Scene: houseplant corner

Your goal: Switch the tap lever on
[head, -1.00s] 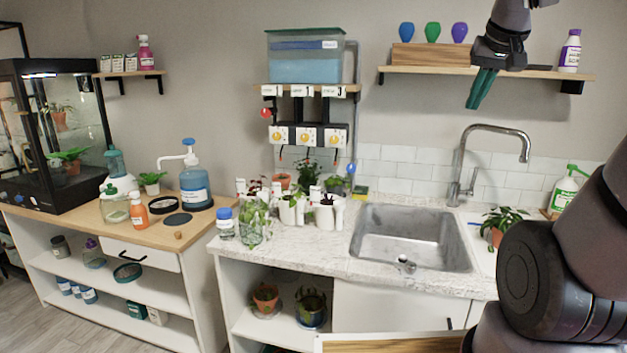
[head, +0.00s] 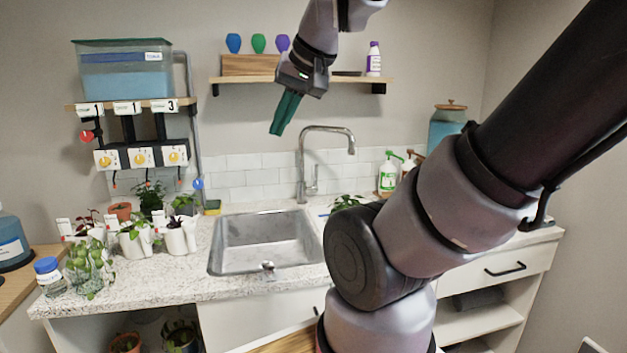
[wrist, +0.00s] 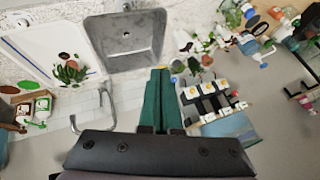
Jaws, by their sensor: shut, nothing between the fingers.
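The chrome tap (head: 318,146) rises behind the sink (head: 264,245) and arches over to the right. Its small lever (head: 316,180) sticks up beside the right of the tap's base in the head view. The tap also shows in the wrist view (wrist: 106,108), left of my fingers; I cannot make out the lever there. My gripper (head: 277,132) hangs above and a little left of the tap, green fingers pointing down. It is shut and empty, and apart from the tap. The wrist view shows the two green fingers (wrist: 158,75) side by side.
A wall shelf (head: 300,81) with colored vases is behind my gripper. Left stand a dosing rack (head: 140,157) and several potted plants (head: 130,235). A green-topped spray bottle (head: 388,175) stands right of the tap. The space above the sink is clear.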

